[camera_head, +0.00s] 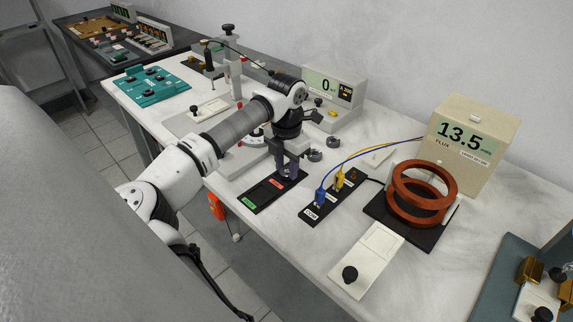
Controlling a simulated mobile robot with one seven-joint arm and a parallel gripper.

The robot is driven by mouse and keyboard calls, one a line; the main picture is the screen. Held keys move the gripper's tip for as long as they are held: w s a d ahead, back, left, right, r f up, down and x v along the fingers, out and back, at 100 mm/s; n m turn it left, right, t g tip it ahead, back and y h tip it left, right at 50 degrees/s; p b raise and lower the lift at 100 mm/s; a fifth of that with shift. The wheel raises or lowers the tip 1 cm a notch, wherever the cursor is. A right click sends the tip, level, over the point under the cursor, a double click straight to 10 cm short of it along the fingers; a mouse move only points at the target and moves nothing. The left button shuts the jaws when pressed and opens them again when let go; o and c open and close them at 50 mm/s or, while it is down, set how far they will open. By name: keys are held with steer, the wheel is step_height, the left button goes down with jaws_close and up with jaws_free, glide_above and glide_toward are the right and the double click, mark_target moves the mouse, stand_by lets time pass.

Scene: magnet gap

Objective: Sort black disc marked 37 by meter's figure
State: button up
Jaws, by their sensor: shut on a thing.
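My gripper (288,174) points down over the far end of a black sorting tray (263,194), close to its red label. It is shut on a small dark thing, probably a black disc, mostly hidden by the fingers; no number on it is readable. The tray has a green label at its near end. Two dark round pieces, a nearer one (314,155) and a farther one (333,142), lie on the bench right of my gripper; their marks are too small to read. The flux meter (463,140) shows 13.5.
Copper-coloured coils (422,192) stand on a black base before the flux meter. A black strip (330,200) carries blue and yellow plugs with cables. A pale plate with a black knob (366,260) lies at the front.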

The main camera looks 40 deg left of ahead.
steer(key=shift+f, duration=0.2)
stand_by(0.4)
steer(key=o, duration=1.1)
steer(key=shift+c, duration=0.7)
steer(key=c, duration=0.4)
steer(key=shift+r, duration=0.1)
steer(key=shift+r+p, duration=0.95)
steer(key=shift+r, duration=1.25)
